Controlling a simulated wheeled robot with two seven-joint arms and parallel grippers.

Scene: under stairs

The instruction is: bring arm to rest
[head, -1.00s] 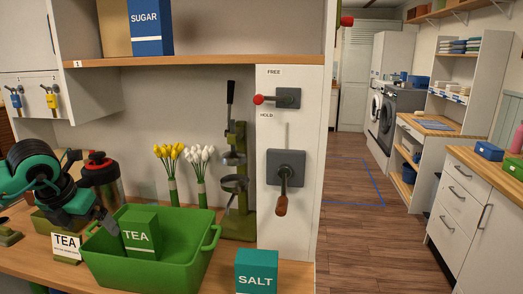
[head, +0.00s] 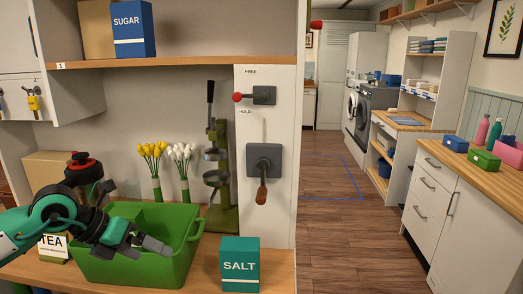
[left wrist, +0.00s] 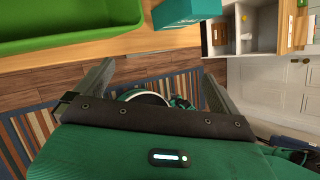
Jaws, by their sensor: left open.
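My left gripper (head: 157,247) is in front of the green bin (head: 180,262) on the wooden counter, with its arm coming in from the left. Its two fingers are apart and nothing is between them in the left wrist view (left wrist: 155,85). The green TEA box seen earlier in the bin is now largely hidden by my arm and gripper. The bin also shows at the top left of the left wrist view (left wrist: 65,22). My right gripper is in neither view.
The teal SALT box (head: 239,265) stands near the counter's front edge, right of the bin. The TEA sign (head: 53,246) is partly behind my arm. Tulips (head: 182,165), a green press (head: 220,170) and a lever panel (head: 264,160) are behind. Open floor (head: 340,230) lies right.

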